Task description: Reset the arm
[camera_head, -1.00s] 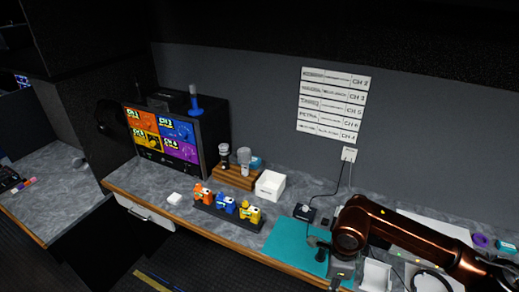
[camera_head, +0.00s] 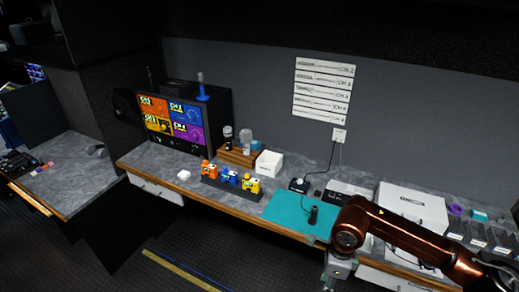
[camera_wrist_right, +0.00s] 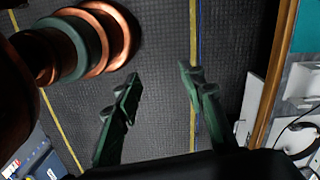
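My right arm comes in from the right in the head view, copper coloured, with its wrist in front of the desk edge. My right gripper shows in the right wrist view (camera_wrist_right: 160,80); its two green fingers are apart with nothing between them, above the dark floor. In the head view the right gripper's fingers are cut off by the bottom edge. My left gripper is in neither view.
A long desk (camera_head: 150,158) carries a monitor (camera_head: 172,122), an orange, blue and yellow row of small figures on a dark tray (camera_head: 216,186), a white box (camera_head: 268,163) and a teal mat (camera_head: 284,210). A dark cylinder (camera_head: 313,215) stands on the mat. The floor in front is clear.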

